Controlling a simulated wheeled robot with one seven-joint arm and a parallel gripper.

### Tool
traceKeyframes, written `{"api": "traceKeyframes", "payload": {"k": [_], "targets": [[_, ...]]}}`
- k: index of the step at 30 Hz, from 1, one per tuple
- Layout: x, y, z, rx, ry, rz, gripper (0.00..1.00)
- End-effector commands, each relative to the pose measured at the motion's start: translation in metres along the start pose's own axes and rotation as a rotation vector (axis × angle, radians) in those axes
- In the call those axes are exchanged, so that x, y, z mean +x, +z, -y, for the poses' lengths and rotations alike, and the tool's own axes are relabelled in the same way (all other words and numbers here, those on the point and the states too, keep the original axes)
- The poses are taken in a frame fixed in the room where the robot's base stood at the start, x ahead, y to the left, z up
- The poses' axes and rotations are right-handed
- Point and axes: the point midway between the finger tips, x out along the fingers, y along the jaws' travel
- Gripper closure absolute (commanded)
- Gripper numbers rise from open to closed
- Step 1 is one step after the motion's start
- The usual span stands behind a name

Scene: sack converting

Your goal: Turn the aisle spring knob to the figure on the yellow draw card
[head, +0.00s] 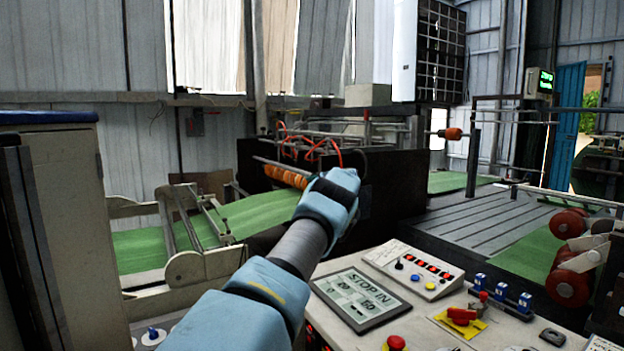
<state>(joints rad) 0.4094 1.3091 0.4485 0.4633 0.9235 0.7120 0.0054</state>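My arm reaches up from the bottom of the head view, and my gripper (335,195) is in front of the dark machine housing at the centre. Its fingers are hidden behind the wrist, so I cannot tell what they touch. An orange knob-like piece (451,133) sits on a rod right of the housing; I cannot tell whether it is the aisle spring knob. A yellow card (461,324) lies on the control desk under a red part. Any figure on it is unreadable. My gripper is left of the orange piece, apart from it in the picture.
Green sheet (255,217) runs left of my arm. A cabinet (70,190) stands at left, red rollers (568,287) at right.

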Motion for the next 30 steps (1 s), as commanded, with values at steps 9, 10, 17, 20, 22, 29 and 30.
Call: {"api": "traceKeyframes", "payload": {"k": [9,10,17,20,22,29,30], "targets": [[-0.0001,-0.0002,-0.0016,-0.001,0.049,0.000,1.00],[-0.0001,-0.0002,-0.0015,-0.001,0.048,0.000,1.00],[-0.0001,-0.0003,-0.0014,0.000,0.048,-0.001,0.35],[-0.0001,-0.0002,-0.0010,0.000,0.047,-0.001,0.23],[-0.0001,-0.0001,-0.0008,0.000,0.047,-0.001,0.20],[-0.0005,-0.0002,-0.0006,0.000,0.046,-0.001,0.20],[-0.0012,-0.0005,-0.0008,0.000,0.045,-0.001,0.20]]}}
